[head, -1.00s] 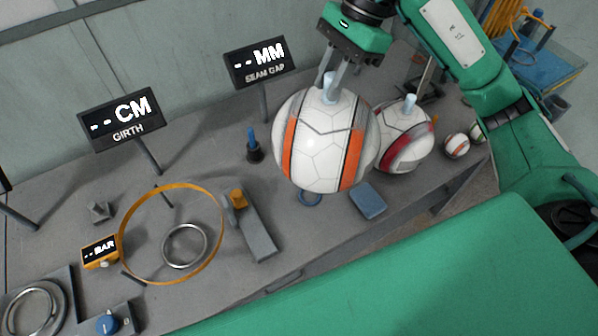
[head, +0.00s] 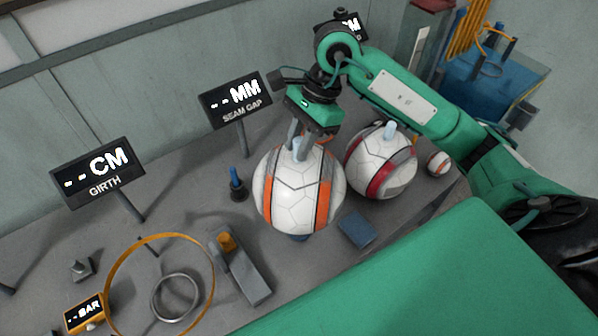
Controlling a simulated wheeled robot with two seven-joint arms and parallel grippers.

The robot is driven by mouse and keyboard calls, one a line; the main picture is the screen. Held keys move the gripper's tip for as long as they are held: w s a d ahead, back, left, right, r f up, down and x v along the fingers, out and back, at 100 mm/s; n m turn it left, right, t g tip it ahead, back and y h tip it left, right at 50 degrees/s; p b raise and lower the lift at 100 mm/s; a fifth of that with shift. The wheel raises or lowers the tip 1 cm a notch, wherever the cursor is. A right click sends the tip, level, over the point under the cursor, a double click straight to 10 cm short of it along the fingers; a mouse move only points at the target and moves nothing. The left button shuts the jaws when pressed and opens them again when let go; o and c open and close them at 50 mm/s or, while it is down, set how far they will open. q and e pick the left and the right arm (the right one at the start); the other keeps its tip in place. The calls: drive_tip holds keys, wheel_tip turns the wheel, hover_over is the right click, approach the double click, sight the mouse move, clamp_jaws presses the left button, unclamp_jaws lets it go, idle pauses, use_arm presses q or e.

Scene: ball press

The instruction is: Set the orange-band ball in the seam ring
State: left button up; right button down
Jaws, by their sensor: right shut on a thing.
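The orange-band ball (head: 294,205), white with orange and grey stripes, is upright near the middle of the bench in the head view. My right gripper (head: 298,150) is above it, shut on the pale stub (head: 300,155) at its top. A small blue ring (head: 299,238) shows just under the ball and is mostly hidden by it. It lies in front of the SEAM GAP display (head: 237,99) and looks like the seam ring. I cannot tell whether the ball touches it. My left gripper is out of view.
A red-band ball (head: 381,165) stands close to the right, with a small ball (head: 438,163) beyond. A blue pad (head: 356,229) lies in front. An orange hoop (head: 108,278) around a grey ring (head: 154,297) and a grey wedge-like block (head: 246,275) are to the left.

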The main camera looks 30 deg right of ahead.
wheel_tip(320, 180, down, 10)
drive_tip(key=shift+f+p, duration=0.15)
drive_tip(key=shift+p, duration=0.8)
drive_tip(key=shift+f, duration=0.1)
drive_tip(key=shift+f+b, duration=0.2)
drive_tip(key=shift+b, duration=0.2)
drive_tip(key=c, duration=1.2)
unclamp_jaws()
drive_tip(key=shift+c, duration=0.2)
drive_tip(key=shift+r, duration=0.1)
